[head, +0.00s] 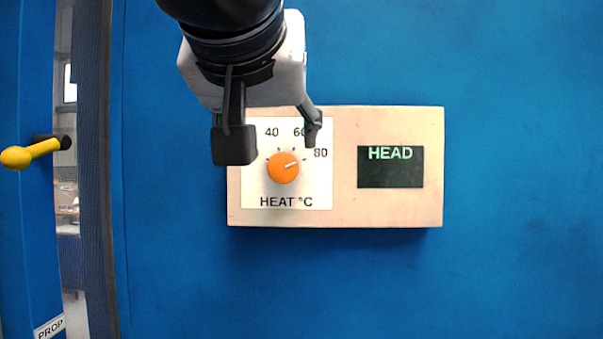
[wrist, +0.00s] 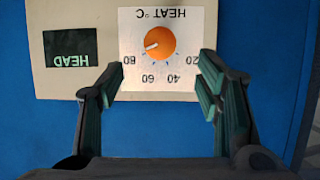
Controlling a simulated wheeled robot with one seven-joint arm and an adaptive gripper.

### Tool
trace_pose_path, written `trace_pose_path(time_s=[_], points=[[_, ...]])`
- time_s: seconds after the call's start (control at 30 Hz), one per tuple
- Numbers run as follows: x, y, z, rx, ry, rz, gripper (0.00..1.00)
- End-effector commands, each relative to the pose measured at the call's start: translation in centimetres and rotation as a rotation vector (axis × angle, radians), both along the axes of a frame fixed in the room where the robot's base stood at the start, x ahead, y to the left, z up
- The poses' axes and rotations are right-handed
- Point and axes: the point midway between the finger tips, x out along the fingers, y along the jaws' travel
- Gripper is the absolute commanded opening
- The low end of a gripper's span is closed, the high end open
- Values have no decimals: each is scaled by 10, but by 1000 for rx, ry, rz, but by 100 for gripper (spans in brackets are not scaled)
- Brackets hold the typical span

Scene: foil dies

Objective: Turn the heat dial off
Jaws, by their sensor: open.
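The heat dial (head: 283,167) is a round orange knob on a white plate marked HEAT °C. Its pale mark points right and slightly up, near the 80. The dial shows upside down in the wrist view (wrist: 160,43), its mark toward the 80 at lower left. My gripper (head: 273,142) is open and empty, in front of the upper part of the plate. In the wrist view my gripper (wrist: 160,76) has a finger on each side of the plate, and the dial lies beyond the fingertips, untouched. The left finger hides the plate's left part in the head view.
The beige panel (head: 345,208) also carries a dark display (head: 391,180) reading HEAD. The panel sits on a blue wall (head: 520,200), bare to the right. At the left are a dark upright edge (head: 97,170) and a yellow-tipped lever (head: 28,152).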

Motion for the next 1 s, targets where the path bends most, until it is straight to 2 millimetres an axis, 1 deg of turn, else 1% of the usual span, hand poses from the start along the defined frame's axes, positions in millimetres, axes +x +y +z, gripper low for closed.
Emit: trace_pose_path(time_s=[0.1,0.3,0.5,0.7,1.0], points=[[23,-1,-11,-3,4,-1,59],[59,-4,-26,-3,4,-2,59],[87,-5,-38,-3,4,-1,59],[100,-6,-43,-2,3,0,59],[101,-6,-43,-2,2,0,59]])
